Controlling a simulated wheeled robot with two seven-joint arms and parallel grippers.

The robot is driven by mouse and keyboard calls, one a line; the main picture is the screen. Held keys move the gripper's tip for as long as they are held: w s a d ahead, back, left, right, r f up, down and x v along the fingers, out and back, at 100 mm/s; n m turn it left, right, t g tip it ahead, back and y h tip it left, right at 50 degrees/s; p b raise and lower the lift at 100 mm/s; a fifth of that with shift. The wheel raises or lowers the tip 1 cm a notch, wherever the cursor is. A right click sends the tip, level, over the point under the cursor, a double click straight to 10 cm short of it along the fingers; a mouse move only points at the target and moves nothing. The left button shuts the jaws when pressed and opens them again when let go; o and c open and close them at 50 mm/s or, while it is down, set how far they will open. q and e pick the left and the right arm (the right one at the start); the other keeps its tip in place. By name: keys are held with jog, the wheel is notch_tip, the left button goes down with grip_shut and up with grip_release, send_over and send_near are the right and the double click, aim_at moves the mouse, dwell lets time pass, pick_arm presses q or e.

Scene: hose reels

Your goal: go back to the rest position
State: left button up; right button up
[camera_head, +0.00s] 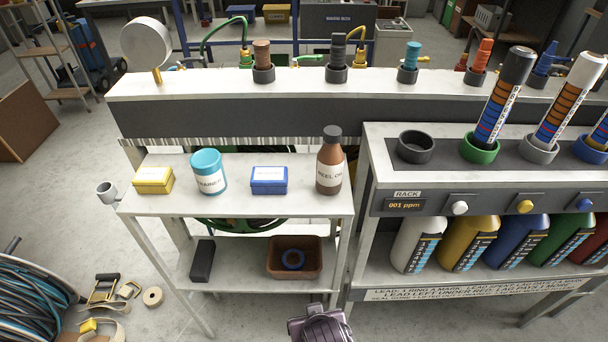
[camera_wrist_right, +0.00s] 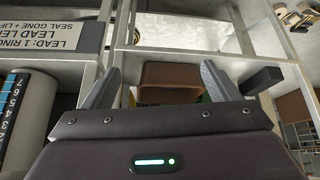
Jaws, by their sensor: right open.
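My right gripper shows at the bottom middle of the head view (camera_head: 319,325), low in front of the bench. In the right wrist view (camera_wrist_right: 159,82) its two fingers are spread with nothing between them. A brown bin (camera_wrist_right: 170,76) is beyond the fingers, apart from them. In the head view this bin (camera_head: 278,270) stands on the lower shelf with a dark blue ring in it. My left gripper is not in view.
The white bench (camera_head: 140,207) carries a yellow box (camera_head: 153,181), a teal tin (camera_head: 209,173), a blue box (camera_head: 269,181) and a brown bottle (camera_head: 330,168). A rack (camera_head: 390,176) with several cylinders stands right. A hose reel (camera_head: 33,302) and straps lie at left.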

jog(key=d+f+n+g+h+p, duration=0.1)
jog(key=d+f+h+p, duration=0.15)
jog(key=d+f, duration=1.2)
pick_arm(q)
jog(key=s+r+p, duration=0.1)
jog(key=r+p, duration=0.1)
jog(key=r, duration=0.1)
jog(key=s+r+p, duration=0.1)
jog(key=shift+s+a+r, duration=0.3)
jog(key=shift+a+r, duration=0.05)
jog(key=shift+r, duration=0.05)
pick_arm(e)
jog(key=s+d+f+g, duration=0.1)
jog(key=s+f, duration=0.3)
jog(key=s, duration=0.4)
jog(key=s+d+f+g+y, duration=0.1)
jog(key=s+d+f, duration=0.2)
jog(key=s, duration=0.6)
jog(key=s+d+f+m+g, duration=0.1)
jog(key=s+d+f+g, duration=0.1)
jog(key=s+f, duration=0.5)
jog(key=shift+s+f+y, duration=0.15)
jog(key=shift+s+y, duration=0.2)
jog(key=shift+s, duration=0.45)
